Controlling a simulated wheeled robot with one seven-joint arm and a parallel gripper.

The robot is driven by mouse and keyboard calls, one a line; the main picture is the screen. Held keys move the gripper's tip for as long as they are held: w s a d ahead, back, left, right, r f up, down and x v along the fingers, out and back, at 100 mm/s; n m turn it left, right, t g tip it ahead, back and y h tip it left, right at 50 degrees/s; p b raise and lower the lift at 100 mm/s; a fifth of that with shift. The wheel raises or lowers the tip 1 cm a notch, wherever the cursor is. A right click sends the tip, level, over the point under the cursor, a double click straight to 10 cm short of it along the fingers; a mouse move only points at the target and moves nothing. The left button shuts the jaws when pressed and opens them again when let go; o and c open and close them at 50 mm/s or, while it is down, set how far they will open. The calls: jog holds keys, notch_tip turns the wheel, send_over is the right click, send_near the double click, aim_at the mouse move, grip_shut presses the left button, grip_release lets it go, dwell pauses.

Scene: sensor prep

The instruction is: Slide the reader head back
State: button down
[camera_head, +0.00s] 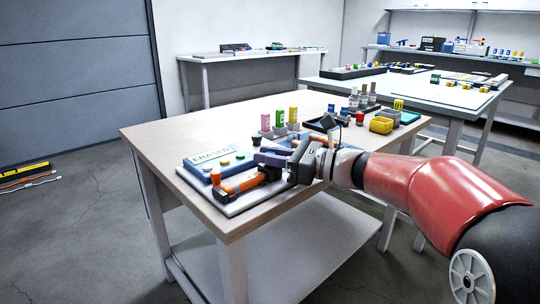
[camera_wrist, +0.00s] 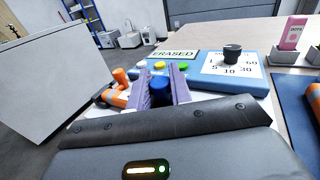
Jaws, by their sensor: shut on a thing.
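My gripper (camera_head: 264,158) reaches over the white base plate (camera_head: 232,207) at the table's near left corner. In the wrist view its two purple fingers (camera_wrist: 161,75) are closed on a dark blue knob (camera_wrist: 160,92), which may belong to the reader head; I cannot tell for sure. A blue unit (camera_head: 196,173) marked ERASED stands behind the fingers. It carries coloured buttons and a black dial (camera_wrist: 232,53). My gripper hides part of the plate.
Pink, green and yellow bottles (camera_head: 279,117) stand in holders behind the unit. Dark trays, a yellow bin (camera_head: 381,125) and small bottles sit farther right. The left side of the wooden tabletop (camera_head: 165,133) is bare. Other benches stand behind.

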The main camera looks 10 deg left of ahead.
jog(key=w+d+p, duration=0.3)
jog(key=w+d, duration=0.1)
jog(key=shift+w+r+p, duration=0.2)
jog(key=shift+w+p, duration=0.15)
jog(key=shift+w+d+f, duration=0.15)
jog(key=shift+w+d, duration=0.1)
jog(key=c, duration=1.3)
grip_release()
jog(key=v, duration=0.8)
